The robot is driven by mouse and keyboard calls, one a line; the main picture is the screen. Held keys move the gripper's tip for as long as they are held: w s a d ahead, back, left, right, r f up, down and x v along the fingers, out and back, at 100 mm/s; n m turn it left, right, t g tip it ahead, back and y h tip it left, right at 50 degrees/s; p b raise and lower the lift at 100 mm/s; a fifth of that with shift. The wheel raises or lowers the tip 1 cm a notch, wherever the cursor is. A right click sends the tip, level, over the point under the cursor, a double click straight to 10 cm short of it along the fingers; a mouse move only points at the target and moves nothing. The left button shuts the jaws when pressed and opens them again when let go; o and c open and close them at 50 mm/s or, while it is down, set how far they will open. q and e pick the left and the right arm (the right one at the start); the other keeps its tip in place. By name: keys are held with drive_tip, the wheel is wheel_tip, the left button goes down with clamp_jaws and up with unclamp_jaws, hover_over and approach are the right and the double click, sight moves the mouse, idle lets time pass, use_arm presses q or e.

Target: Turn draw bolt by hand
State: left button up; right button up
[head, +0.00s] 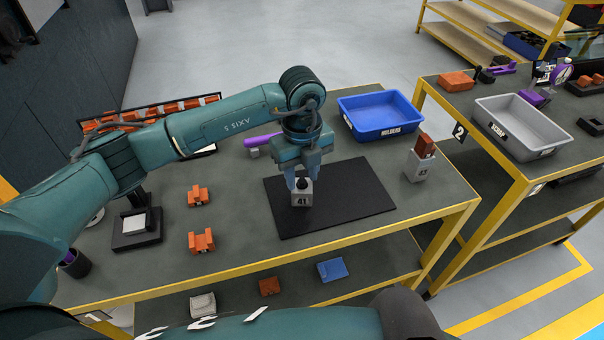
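A grey block marked 41 (302,198) stands upright on the black mat (350,205) on the near table. A small dark part shows at its top, between my fingertips; I cannot tell whether it is the draw bolt. My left gripper (301,178) points straight down from above, with its fingers at the top of the block. The view is too small to tell whether the fingers are closed on anything. A second grey block, marked 43 (416,172), stands right of the mat with a copper-brown piece (424,145) on top. My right gripper is out of view.
A blue bin (383,132) stands behind the mat. A purple-handled tool (262,140) lies behind my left gripper. A grey bin (540,155) is on the right table. The mat's right part is clear.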

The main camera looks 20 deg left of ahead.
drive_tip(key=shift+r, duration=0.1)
